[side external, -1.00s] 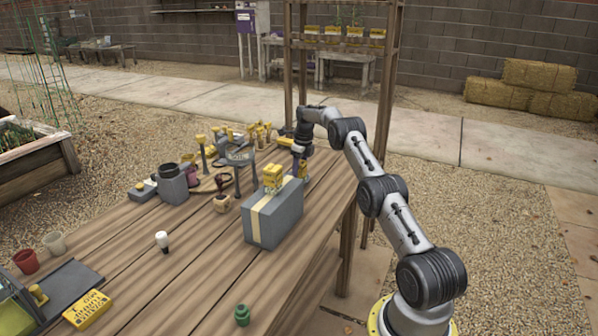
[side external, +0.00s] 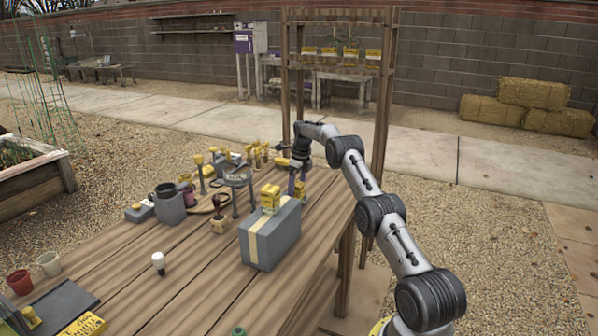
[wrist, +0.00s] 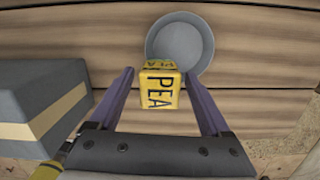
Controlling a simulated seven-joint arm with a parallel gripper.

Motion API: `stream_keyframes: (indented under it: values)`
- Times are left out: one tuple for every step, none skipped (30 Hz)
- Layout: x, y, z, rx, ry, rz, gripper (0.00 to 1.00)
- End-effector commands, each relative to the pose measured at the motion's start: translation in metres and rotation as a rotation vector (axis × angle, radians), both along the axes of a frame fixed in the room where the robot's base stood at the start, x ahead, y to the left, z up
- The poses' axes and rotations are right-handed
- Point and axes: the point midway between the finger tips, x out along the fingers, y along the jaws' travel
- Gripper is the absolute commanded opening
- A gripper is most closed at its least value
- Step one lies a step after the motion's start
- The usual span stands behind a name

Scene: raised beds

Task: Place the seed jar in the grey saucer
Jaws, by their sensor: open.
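The yellow block labelled PEA (wrist: 159,86), apparently the seed jar, stands between my fingers in the wrist view. It overlaps the near edge of the round grey saucer (wrist: 186,36); I cannot tell whether it is inside the rim or in front of it. My gripper (wrist: 159,75) is open, with a purple finger on either side of the block and gaps visible. In the side view my gripper (side external: 296,186) points down behind the grey box, and the saucer is not visible there. A yellow block (side external: 270,196) shows on or behind the box; I cannot tell which.
The grey box with a cream stripe (side external: 268,240) stands close by, left of my fingers in the wrist view (wrist: 30,110). Hand tools, a dark bin (side external: 170,208) and a white-topped object (side external: 158,262) are further left. Bare planks lie right of the saucer.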

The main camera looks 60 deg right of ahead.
Motion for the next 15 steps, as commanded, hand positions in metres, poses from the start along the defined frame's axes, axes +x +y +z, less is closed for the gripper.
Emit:
stream_keyframes:
  values:
    - [-0.001,-0.001,0.012,-0.003,-0.003,0.000,0.81]
    - [-0.002,-0.001,0.019,-0.004,-0.004,0.000,0.81]
    - [-0.003,-0.001,0.027,-0.003,-0.003,0.000,0.81]
    - [-0.004,-0.001,0.034,-0.004,-0.004,0.000,0.81]
    - [-0.005,0.000,0.041,-0.003,-0.003,-0.001,0.81]
    - [-0.005,-0.001,0.050,-0.004,-0.004,-0.001,0.81]
    - [-0.006,0.000,0.056,-0.003,-0.003,-0.001,0.81]
    - [-0.007,-0.001,0.062,-0.003,-0.003,-0.001,0.81]
    - [-0.008,-0.001,0.070,-0.003,-0.003,-0.001,0.81]
    - [-0.009,-0.001,0.076,-0.003,-0.003,-0.001,0.81]
    - [-0.009,0.000,0.081,-0.003,-0.003,-0.001,0.81]
    - [-0.011,0.000,0.088,-0.003,-0.003,-0.001,0.81]
    - [-0.011,0.000,0.090,-0.002,-0.002,-0.001,0.81]
    - [-0.011,0.000,0.094,-0.002,-0.002,-0.001,0.81]
    - [-0.012,0.000,0.097,-0.002,-0.002,-0.001,0.81]
